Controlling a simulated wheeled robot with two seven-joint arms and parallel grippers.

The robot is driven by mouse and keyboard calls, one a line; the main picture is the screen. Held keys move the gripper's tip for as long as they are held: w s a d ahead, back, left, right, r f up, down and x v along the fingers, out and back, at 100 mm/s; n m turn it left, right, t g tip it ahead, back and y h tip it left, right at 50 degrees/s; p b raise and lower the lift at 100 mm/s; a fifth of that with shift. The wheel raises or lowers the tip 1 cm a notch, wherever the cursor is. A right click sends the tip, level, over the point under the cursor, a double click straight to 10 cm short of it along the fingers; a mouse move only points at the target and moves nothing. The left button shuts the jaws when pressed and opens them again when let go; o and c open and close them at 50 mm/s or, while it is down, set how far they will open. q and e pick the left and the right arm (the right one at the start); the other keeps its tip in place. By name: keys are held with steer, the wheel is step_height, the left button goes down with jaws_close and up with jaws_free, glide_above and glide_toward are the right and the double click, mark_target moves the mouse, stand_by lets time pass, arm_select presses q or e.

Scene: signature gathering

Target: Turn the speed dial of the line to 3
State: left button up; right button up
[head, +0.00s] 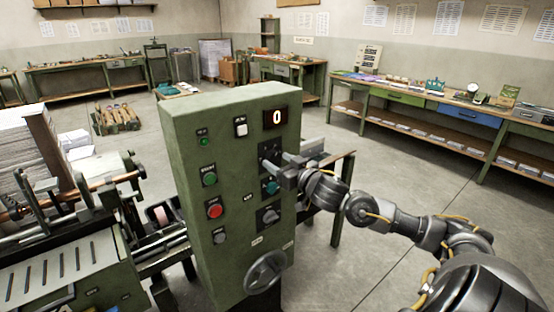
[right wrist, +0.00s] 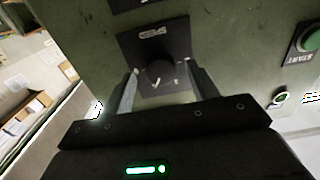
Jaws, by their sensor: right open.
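The green control cabinet (head: 205,150) stands in the middle of the head view, its lit display (head: 276,117) reading 0. Below the display is a dark dial plate (head: 268,148), partly hidden by my right gripper (head: 275,164). In the right wrist view, a black round dial (right wrist: 160,73) sits on a square dark plate with small white lettering, too blurred to read surely. The open fingers of my right gripper (right wrist: 165,90) stand on either side of this dial, with gaps visible. I cannot tell whether they touch it. My left gripper is not in view.
A teal knob (head: 270,187) and a black rotary switch (head: 268,216) sit below the gripper. A green button (head: 209,180) and a red button (head: 214,211) are to the left. A handwheel (head: 266,273) sticks out low. Floor to the right is clear.

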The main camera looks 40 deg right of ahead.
steer(key=shift+w, duration=0.55)
steer(key=c, duration=0.8)
steer(key=shift+a, duration=0.15)
steer(key=shift+c, duration=0.9)
